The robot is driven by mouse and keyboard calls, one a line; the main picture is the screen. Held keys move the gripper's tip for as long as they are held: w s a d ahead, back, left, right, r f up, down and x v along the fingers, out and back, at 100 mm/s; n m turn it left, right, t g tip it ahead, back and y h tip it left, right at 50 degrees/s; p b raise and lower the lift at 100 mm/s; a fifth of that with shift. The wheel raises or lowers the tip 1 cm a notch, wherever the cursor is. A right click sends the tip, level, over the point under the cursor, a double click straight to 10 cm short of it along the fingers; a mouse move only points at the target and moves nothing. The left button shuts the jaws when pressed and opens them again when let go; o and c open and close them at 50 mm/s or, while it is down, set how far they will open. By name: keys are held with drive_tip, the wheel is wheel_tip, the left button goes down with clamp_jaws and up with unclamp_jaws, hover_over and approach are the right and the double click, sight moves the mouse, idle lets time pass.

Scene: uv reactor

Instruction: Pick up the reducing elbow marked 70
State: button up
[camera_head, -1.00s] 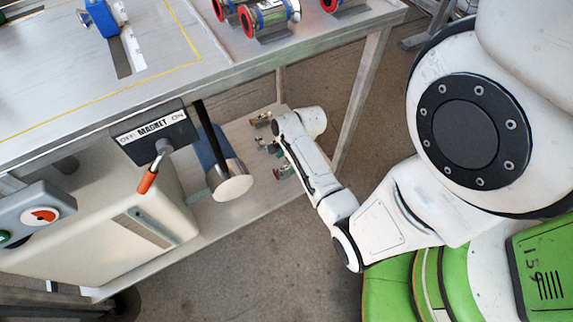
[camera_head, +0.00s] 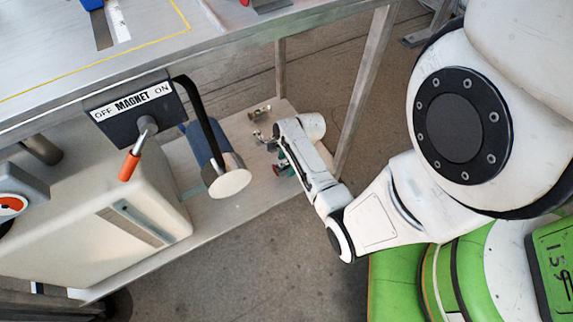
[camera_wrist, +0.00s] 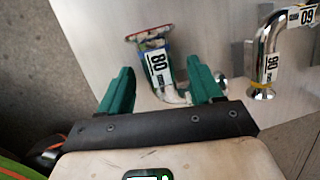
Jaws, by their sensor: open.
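In the wrist view my gripper (camera_wrist: 160,68) is open, its two green fingers pointing at the lower shelf. A metal elbow (camera_wrist: 158,66) with a white label that seems to read 80 lies between the fingers, with a reddish flange at its far end. I cannot tell whether the fingers touch it. A second shiny elbow (camera_wrist: 268,60) stands to the right, with labels that seem to read 90 and 60. I see no label that clearly reads 70. In the head view small fittings (camera_head: 260,111) show on the shelf beside my arm, which partly hides my gripper.
A beige cabinet (camera_head: 90,215), a magnet switch box (camera_head: 133,110) with an orange-tipped lever and a blue-grey cylinder (camera_head: 217,165) are on the left.

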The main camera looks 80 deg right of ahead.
drive_tip(key=shift+r, duration=0.1)
clamp_jaws()
idle(0.5)
